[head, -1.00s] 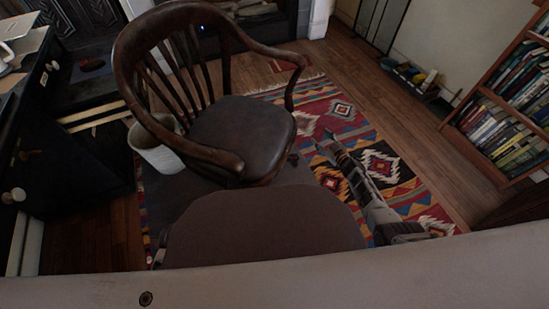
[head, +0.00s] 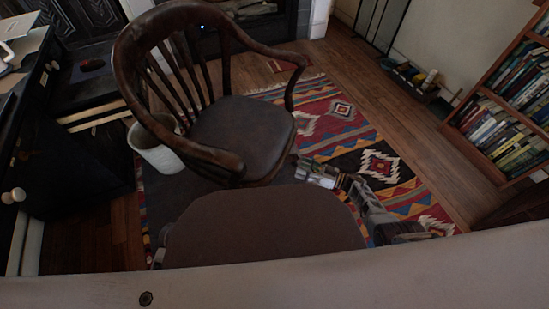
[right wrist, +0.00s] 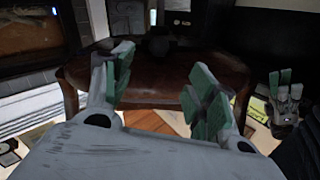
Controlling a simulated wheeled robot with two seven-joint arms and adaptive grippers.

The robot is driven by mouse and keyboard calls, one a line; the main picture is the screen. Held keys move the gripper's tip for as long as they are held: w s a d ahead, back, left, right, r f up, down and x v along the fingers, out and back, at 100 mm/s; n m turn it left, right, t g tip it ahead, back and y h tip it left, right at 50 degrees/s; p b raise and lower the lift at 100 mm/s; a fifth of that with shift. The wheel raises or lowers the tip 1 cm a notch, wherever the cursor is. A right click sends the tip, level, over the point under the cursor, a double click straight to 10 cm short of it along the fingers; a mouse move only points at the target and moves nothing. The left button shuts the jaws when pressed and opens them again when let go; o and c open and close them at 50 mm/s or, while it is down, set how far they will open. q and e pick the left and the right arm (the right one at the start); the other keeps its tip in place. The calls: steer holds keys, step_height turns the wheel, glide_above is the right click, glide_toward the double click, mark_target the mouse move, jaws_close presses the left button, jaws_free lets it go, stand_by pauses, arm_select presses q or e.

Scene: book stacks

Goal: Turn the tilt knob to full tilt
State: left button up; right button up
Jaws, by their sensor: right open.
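The wooden armchair (head: 213,133) stands in the middle of the head view, with a dark padded seat and a curved back. I cannot make out a tilt knob; the space under the seat is hidden. My right gripper (head: 312,172) is low, to the right of the seat's front, apart from the chair. In the right wrist view its green-padded fingers (right wrist: 159,88) are spread, with nothing between them. Reddish-brown wood, likely the chair, shows beyond them. Another green-padded gripper, likely my left one (right wrist: 283,97), is at the right edge of that view; its jaw state is unclear.
A patterned rug (head: 385,166) covers the floor. A pale waste bin (head: 157,150) stands left of the chair, near a dark desk (head: 75,165). A bookcase (head: 505,112) stands at the right. Bare floor is free between rug and bookcase.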

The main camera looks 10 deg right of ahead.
steer(key=shift+a, duration=0.1)
stand_by(0.3)
arm_select(q)
steer(key=shift+t+h, duration=0.5)
steer(key=shift+w+d+f+b, duration=0.1)
steer(key=shift+d+f+b, duration=0.05)
steer(key=shift+f+b, duration=0.65)
steer(key=shift+d+f+b, duration=0.2)
steer(key=shift+f+b, duration=0.3)
steer(key=shift+f, duration=0.6)
steer(key=shift+w+d+f+b, duration=0.1)
steer(key=shift+d+f+b, duration=0.05)
steer(key=shift+f+b, duration=0.65)
arm_select(e)
steer(key=x, duration=1.3)
steer(key=shift+w+a, duration=0.2)
steer(key=shift+a, duration=0.1)
arm_select(q)
steer(key=shift+f, duration=0.15)
arm_select(e)
steer(key=c, duration=1)
steer(key=shift+c, duration=0.2)
steer(key=shift+d+f, duration=0.1)
